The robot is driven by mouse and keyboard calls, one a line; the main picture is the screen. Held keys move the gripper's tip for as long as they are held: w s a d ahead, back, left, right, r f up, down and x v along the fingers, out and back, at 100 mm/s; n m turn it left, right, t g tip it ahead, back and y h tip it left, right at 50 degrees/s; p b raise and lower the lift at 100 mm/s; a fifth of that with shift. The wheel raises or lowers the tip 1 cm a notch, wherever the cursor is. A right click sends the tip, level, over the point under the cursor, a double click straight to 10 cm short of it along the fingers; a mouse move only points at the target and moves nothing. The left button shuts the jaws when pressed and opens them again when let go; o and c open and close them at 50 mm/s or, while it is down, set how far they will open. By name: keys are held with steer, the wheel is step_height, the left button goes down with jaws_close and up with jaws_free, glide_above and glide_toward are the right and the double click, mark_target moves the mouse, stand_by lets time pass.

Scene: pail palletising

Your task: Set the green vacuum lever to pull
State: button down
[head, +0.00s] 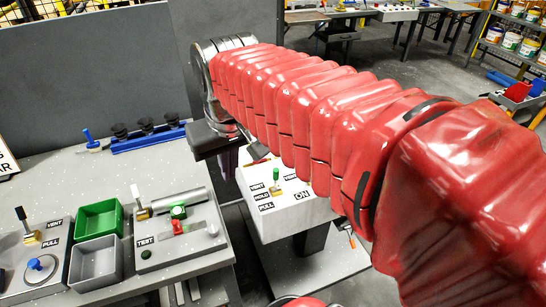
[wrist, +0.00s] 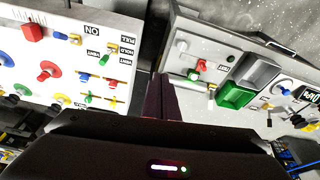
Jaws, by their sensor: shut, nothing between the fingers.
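The green vacuum lever (head: 276,175) stands on the white control box (head: 290,211), beside the labels VENT, HOLD and PULL. It also shows in the wrist view (wrist: 104,60), where its green knob lies level with the VENT label, away from PULL. My gripper (head: 228,163) is to the left of the box in the head view, apart from the lever. In the wrist view its dark fingers (wrist: 161,98) are together and empty. My red-sleeved arm hides the right part of the box in the head view.
A grey bench on the left holds a test unit (head: 180,235) with a green button, a green bin (head: 98,220) and a grey bin (head: 96,264). In the wrist view, red, blue and yellow knobs (wrist: 49,69) crowd the box panel. A gap separates bench and box.

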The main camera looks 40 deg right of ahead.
mark_target(276, 179)
steer(key=w+d+f+m+g, duration=0.2)
steer(key=w+d+g, duration=0.1)
steer(key=w+d, duration=0.4)
steer(key=w+d+f+m+g+y, duration=0.1)
steer(key=w+d+f+g, duration=0.1)
steer(key=w+d, duration=0.5)
steer(key=d, duration=0.6)
steer(key=shift+w+d+f+m+g+y, duration=0.2)
steer(key=shift+m+g+y, duration=0.1)
steer(key=shift+m+g, duration=0.1)
steer(key=shift+s, duration=0.1)
steer(key=s+a+f, duration=0.3)
steer(key=s+f, duration=0.2)
steer(key=f, duration=0.4)
steer(key=shift+s+f, duration=0.3)
steer(key=shift+s, duration=0.05)
